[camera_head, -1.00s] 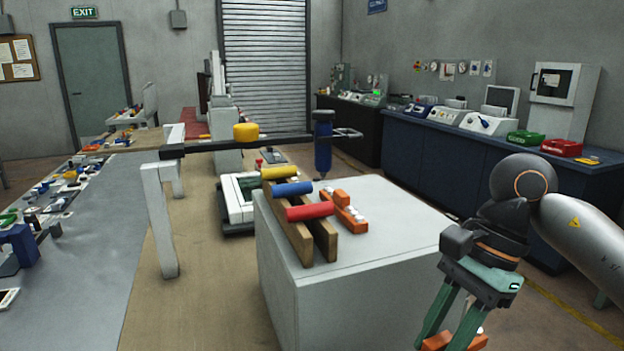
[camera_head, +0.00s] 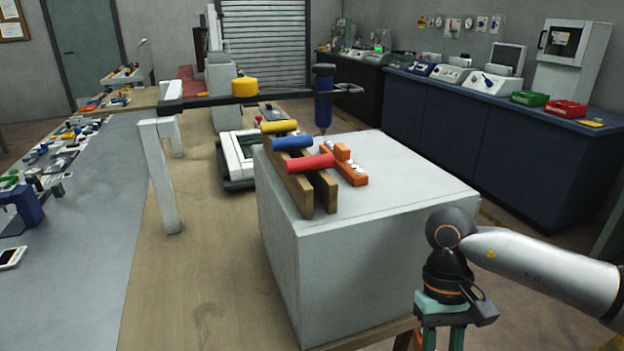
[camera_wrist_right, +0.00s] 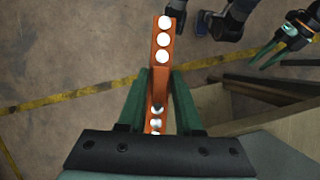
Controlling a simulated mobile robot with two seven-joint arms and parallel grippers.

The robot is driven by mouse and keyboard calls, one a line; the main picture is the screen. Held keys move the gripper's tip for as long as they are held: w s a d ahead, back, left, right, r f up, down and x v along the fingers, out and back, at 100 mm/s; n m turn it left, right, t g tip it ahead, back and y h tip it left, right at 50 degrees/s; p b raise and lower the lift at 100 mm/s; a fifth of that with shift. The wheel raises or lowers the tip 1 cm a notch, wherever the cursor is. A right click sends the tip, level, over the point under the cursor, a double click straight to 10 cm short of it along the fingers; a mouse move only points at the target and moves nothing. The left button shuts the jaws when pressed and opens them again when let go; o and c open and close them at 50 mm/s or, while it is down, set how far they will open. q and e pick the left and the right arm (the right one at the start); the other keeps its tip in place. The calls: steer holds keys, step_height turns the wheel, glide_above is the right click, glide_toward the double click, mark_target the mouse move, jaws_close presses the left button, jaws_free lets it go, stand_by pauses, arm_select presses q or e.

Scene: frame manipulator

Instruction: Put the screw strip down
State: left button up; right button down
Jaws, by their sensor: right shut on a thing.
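An orange screw strip (camera_wrist_right: 163,48) with several round silver screw heads is held between the green fingers of my right gripper (camera_wrist_right: 161,78). The strip extends beyond the fingertips over the floor. In the head view my right gripper (camera_head: 443,336) points down at the lower right, to the right of and in front of the white box (camera_head: 370,255). Its fingertips are cut off by the bottom edge there. Another orange strip with pale screws (camera_head: 350,171) lies on the box top. Another green-fingered gripper, seemingly my left one (camera_wrist_right: 272,54), shows at the upper right of the wrist view.
A wooden rack with yellow, blue and red rollers (camera_head: 307,163) stands on the left of the box top. A blue screwdriver (camera_head: 323,105) hangs behind it from a dark bar. The right part of the box top is clear.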

steer(key=shift+d, duration=0.15)
steer(key=shift+d, duration=0.2)
step_height(320, 180, up, 8)
steer(key=p, duration=0.7)
steer(key=shift+f+p, duration=0.15)
steer(key=shift+p, duration=0.25)
steer(key=shift+r+p, duration=0.55)
steer(key=shift+f, duration=0.1)
